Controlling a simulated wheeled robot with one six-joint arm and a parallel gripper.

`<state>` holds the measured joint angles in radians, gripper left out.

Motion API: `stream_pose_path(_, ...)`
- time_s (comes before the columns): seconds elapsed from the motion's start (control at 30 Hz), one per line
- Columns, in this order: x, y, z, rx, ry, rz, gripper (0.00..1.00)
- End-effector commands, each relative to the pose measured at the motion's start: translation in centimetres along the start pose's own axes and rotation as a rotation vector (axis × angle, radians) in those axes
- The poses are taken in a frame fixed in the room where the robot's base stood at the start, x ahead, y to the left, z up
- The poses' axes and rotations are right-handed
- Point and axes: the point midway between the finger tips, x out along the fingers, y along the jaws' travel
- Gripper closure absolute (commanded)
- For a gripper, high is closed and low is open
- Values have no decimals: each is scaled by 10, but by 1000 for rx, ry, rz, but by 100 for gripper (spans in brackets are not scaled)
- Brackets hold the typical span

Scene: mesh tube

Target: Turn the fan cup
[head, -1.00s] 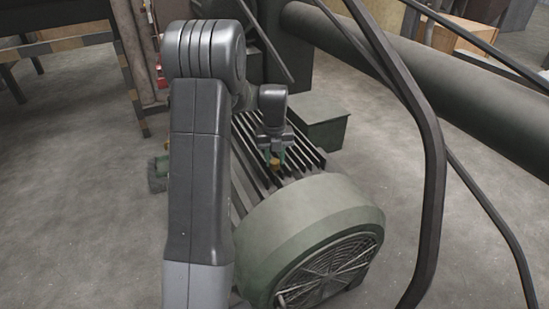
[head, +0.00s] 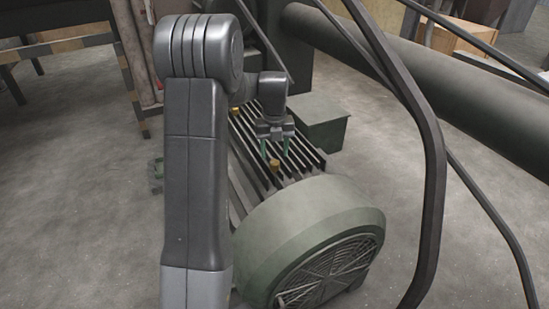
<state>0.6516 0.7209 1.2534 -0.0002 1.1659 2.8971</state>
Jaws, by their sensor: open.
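A second brass cup (head: 235,112) sits farther back on the housing, near my arm. My gripper (head: 275,156) points down over the nearer cup.
Dark curved bars (head: 432,170) rise at the right, in front of a thick dark pipe (head: 440,75). A green box (head: 318,118) adjoins the housing on its right. A table (head: 60,40) stands at the back left. Grey floor lies open on both sides.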

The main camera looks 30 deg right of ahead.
Motion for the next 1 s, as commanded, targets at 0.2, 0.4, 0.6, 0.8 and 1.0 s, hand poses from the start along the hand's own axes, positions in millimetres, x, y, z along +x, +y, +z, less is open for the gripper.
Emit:
stream_pose_path(0.2,-53,0,1,0,-5,-1,48)
stream_pose_path(0.4,-86,0,1,0,-2,-1,48)
stream_pose_path(0.6,-99,0,0,0,-1,0,48)
stream_pose_path(0.8,-100,0,0,0,0,0,48)
stream_pose_path(1.0,-100,2,0,-40,1,0,48)
